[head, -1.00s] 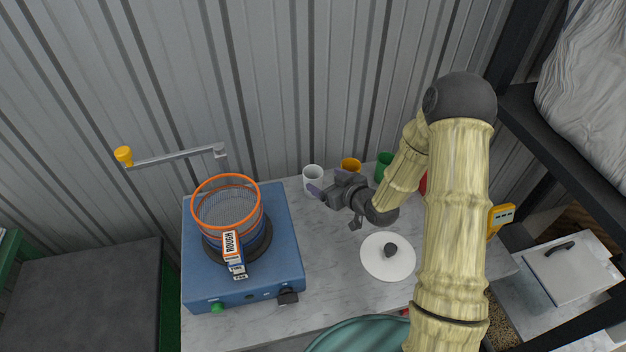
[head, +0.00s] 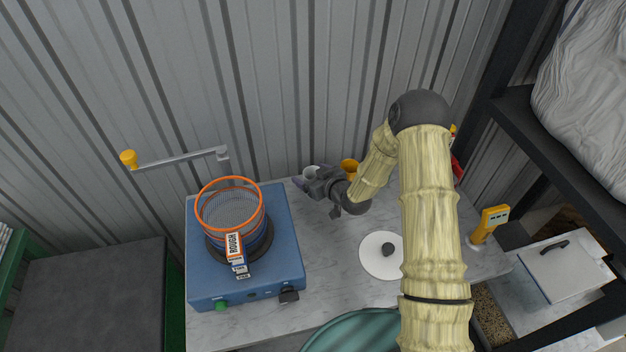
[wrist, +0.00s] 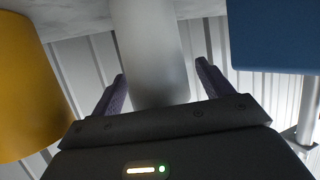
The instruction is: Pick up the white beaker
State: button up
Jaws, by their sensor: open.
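The white beaker (head: 311,171) stands at the back of the marble counter, near the corrugated wall. In the head view my gripper hides most of it. In the wrist view the white beaker (wrist: 150,50) sits between the two dark fingers, with a gap on each side. My gripper (head: 301,184) is open; its fingers also show in the wrist view (wrist: 160,88), one on each side of the beaker. I cannot tell whether either finger touches it.
A yellow beaker (head: 349,167) stands close on the right; in the wrist view it (wrist: 28,85) is at the left. The blue sieve machine (head: 200,290) is left of my gripper. A white lid (head: 377,262) lies on the counter (head: 335,290) in front.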

jog(key=shift+w+a+f, duration=0.2)
jog(key=shift+w+a, duration=0.1)
jog(key=shift+w, duration=0.05)
jog(key=shift+c, duration=0.2)
jog(key=c, duration=1.1)
